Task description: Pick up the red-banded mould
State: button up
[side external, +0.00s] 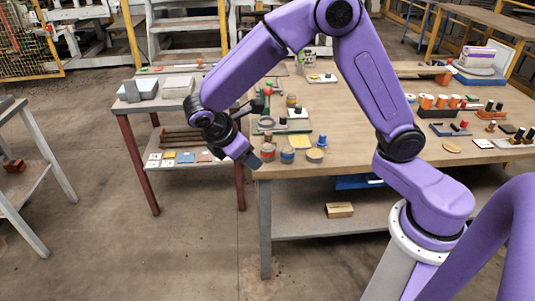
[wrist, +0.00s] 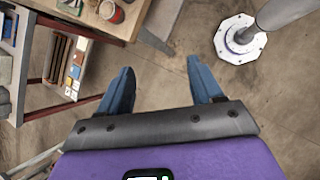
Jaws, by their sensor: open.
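The red-banded mould (side external: 268,152) is a small round piece near the front left corner of the wooden table. It appears upright, with a red band around its side. My gripper (side external: 251,161) is open and empty, just left of the mould and beyond the table's edge. In the wrist view its two blue fingers (wrist: 161,68) stand wide apart with bare floor between them. The mould lies ahead of the fingers, not between them.
A blue-banded mould (side external: 287,155) and a yellowish one (side external: 315,155) stand right of the red-banded mould. A red-legged side table (side external: 130,107) stands left, across a narrow gap.

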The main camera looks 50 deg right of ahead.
jog(key=w+d+f+n+h, duration=0.15)
jog(key=w+f+h, duration=0.35)
jog(key=w, duration=0.5)
jog(key=g+h, duration=0.2)
send_near(262, 151)
jog(key=x, duration=1.1)
jog(key=shift+s, duration=0.1)
jog(key=shift+c, duration=0.3)
jog(key=c, duration=1.1)
jog(key=shift+r, duration=0.1)
